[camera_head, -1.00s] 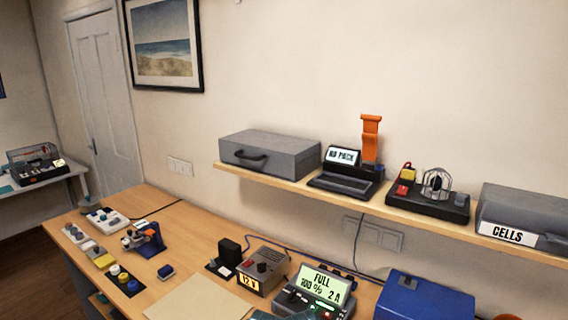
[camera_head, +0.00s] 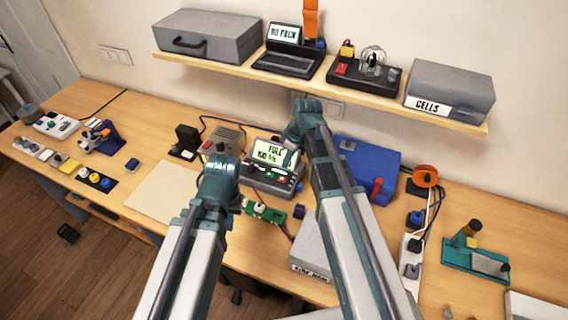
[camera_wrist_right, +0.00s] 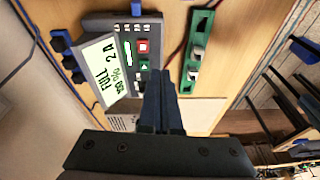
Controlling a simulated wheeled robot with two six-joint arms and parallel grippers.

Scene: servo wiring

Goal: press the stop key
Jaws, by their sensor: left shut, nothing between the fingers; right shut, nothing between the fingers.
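The charger (camera_head: 262,185) stands on the desk, its lit screen reading FULL. In the right wrist view its keypad (camera_wrist_right: 128,45) shows a red square key (camera_wrist_right: 143,46), which looks like the stop key, above a green key (camera_wrist_right: 144,65). My right gripper (camera_wrist_right: 160,80) is shut and empty, its fingertips just beside the keypad, close to the green key. In the head view my right gripper (camera_head: 290,158) hangs over the charger's right side and covers part of the screen. My left gripper (camera_head: 226,182) is shut and empty, left of the charger; its fingertips are hard to make out.
A green board (camera_head: 264,213) lies in front of the charger. A blue case (camera_head: 362,170) stands to its right, and a power supply (camera_head: 222,139) to its left. The shelf (camera_head: 320,88) runs above. A bare tan mat (camera_head: 165,193) lies left of my left arm.

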